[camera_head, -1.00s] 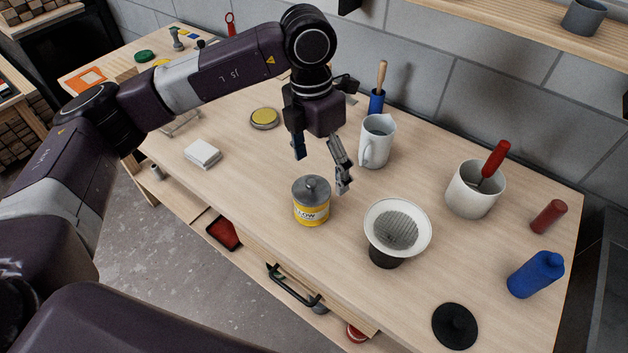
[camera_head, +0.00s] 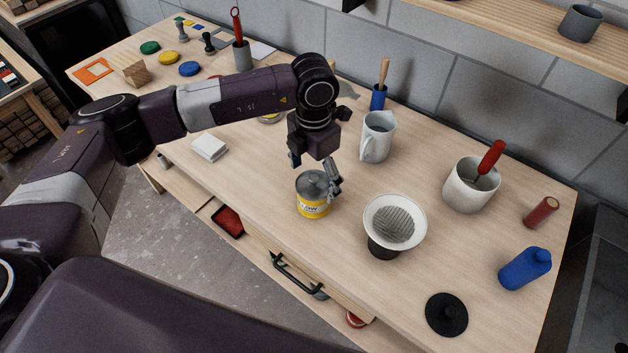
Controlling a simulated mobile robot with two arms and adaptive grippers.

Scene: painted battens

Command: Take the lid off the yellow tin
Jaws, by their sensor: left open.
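The yellow tin (camera_head: 314,207) stands upright on the wooden bench near its front edge, with a yellow label partly readable. Its grey lid (camera_head: 312,184) with a raised knob sits on top. My left gripper (camera_head: 314,173) is open, pointing down just above the lid; one finger shows at the lid's right side, the other at the upper left. I cannot tell whether the fingers touch the lid. My right gripper is not in view.
A white strainer funnel (camera_head: 395,222) on a dark base stands right of the tin. A white jug (camera_head: 378,138) is behind it. A white pot (camera_head: 471,187), blue bottle (camera_head: 525,269) and black lid (camera_head: 446,314) are farther right. A white block (camera_head: 210,147) lies left.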

